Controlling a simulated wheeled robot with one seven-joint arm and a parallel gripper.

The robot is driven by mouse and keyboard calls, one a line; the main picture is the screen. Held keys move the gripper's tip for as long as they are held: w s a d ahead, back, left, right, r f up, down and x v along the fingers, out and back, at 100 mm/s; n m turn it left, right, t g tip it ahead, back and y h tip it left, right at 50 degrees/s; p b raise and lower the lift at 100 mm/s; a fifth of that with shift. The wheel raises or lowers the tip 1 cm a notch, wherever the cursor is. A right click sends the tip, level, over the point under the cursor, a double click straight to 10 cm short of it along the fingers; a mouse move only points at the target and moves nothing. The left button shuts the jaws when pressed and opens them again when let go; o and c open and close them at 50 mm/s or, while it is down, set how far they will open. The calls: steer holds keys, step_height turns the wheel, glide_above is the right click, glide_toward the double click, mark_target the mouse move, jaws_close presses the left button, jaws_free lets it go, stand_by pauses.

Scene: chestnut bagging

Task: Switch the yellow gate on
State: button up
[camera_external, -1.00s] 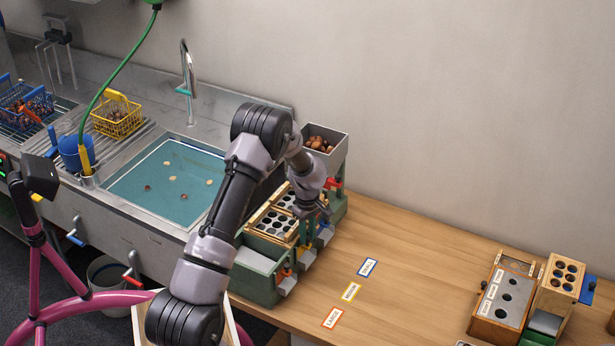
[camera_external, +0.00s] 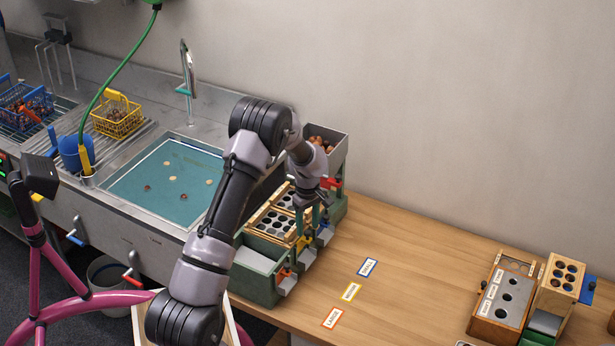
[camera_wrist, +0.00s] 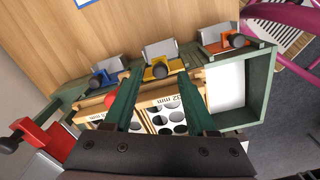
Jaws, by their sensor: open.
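In the external view the yellow gate (camera_external: 303,243) is partly hidden by my gripper. My gripper (camera_wrist: 157,78) is open, its two green fingers apart over the box, one on each side of the yellow gate in the wrist picture. Nothing is held between them. I cannot tell whether the fingers touch the gate. The external view shows my gripper (camera_external: 309,222) pointing down at the box front.
A blue gate (camera_wrist: 101,78) and an orange gate (camera_wrist: 222,44) flank the yellow one. A red lever (camera_wrist: 38,138) is at lower left, near a hopper of chestnuts (camera_external: 338,142). Size cards, including a yellow one (camera_external: 351,292), lie on the wooden counter (camera_external: 410,250), otherwise clear nearby.

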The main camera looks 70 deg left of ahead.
mark_target(308, 232)
step_height(308, 232, up, 10)
stand_by(0.3)
steer(key=shift+f, duration=0.1)
steer(key=w+d+r+m+t+y, duration=0.25)
steer(key=d+r+m, duration=0.95)
steer(key=d+r, duration=1.2)
steer(key=s+d+r+m+t, duration=0.2)
steer(key=s+d+m, duration=0.5)
steer(key=d, duration=0.3)
steer(key=s+d+r+m+t, duration=0.2)
steer(key=s+d+m, duration=0.5)
steer(key=s+d, duration=0.2)
steer(key=shift+s+d+r+m+t, duration=0.3)
steer(key=shift+d+r+t, duration=0.1)
steer(key=shift+d, duration=0.4)
steer(key=shift+h, duration=0.25)
